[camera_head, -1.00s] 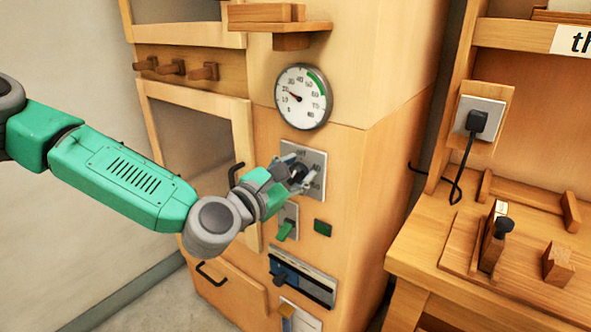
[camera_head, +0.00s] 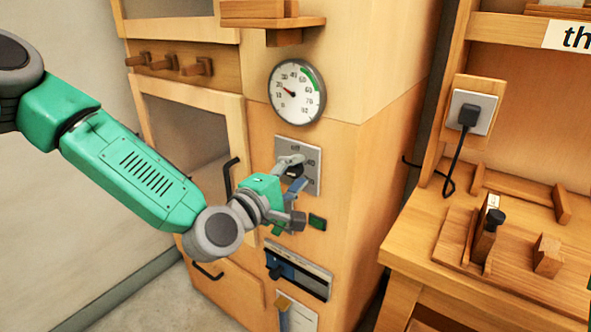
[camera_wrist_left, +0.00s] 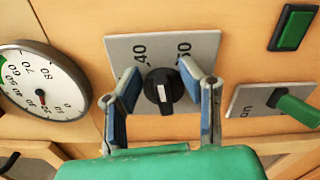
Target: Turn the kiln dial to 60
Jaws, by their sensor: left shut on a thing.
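The kiln dial is a black knob with a white mark (camera_wrist_left: 163,92) on a grey plate (camera_wrist_left: 121,45). The plate shows "40" on the left and what looks like "60" on the right in the left wrist view. The dark knob (camera_head: 294,171) is partly covered by my fingers in the head view. My right gripper is not seen.
A round gauge (camera_head: 297,92) sits above the dial. A green switch (camera_wrist_left: 298,109) and a green button (camera_wrist_left: 292,28) are close by. A blue slider (camera_head: 281,268) is lower down. A wooden bench (camera_head: 450,235) with a plugged socket stands at right.

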